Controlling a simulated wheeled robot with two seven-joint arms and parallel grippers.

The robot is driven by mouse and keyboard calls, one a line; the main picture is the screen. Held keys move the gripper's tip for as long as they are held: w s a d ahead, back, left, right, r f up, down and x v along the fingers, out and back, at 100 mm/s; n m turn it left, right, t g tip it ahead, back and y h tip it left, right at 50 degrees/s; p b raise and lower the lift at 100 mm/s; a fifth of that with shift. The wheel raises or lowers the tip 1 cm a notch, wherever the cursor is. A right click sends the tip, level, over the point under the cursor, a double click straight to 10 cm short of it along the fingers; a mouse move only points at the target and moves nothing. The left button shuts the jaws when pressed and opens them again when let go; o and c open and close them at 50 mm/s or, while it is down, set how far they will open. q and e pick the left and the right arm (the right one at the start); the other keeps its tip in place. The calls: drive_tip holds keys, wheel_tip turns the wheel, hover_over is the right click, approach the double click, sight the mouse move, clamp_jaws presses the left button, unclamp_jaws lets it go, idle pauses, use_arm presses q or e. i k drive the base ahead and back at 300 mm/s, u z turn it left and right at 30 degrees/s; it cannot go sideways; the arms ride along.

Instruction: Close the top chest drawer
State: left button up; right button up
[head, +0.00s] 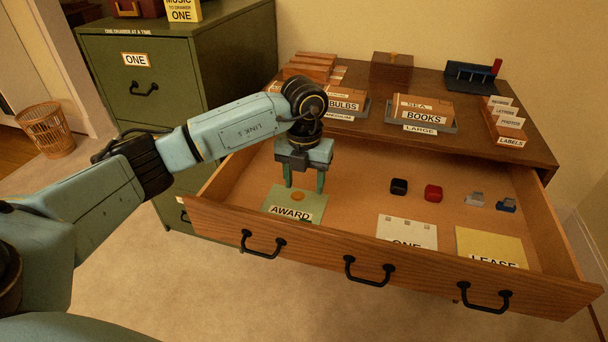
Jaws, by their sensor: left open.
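The top chest drawer (420,268) is pulled well out of the brown wooden chest (538,147). Its front panel carries several black handles, among them the left one (263,246), the middle one (369,273) and the right one (484,299). My left gripper (304,188) is open and points down over the left part of the drawer, behind the front panel. Its fingers are just above or at the green AWARD card (296,204); I cannot tell whether they touch it. Nothing shows between the fingers. My right gripper is not in view.
Inside the drawer lie a white card (407,231), a yellow LEASE card (490,247), a black box (399,187), a red box (433,193) and small grey and blue items. Labelled trays (421,128) stand on the chest. A green cabinet (180,60) stands left. Floor in front is clear.

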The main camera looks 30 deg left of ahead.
sight(358, 177)
drive_tip(key=k, duration=1)
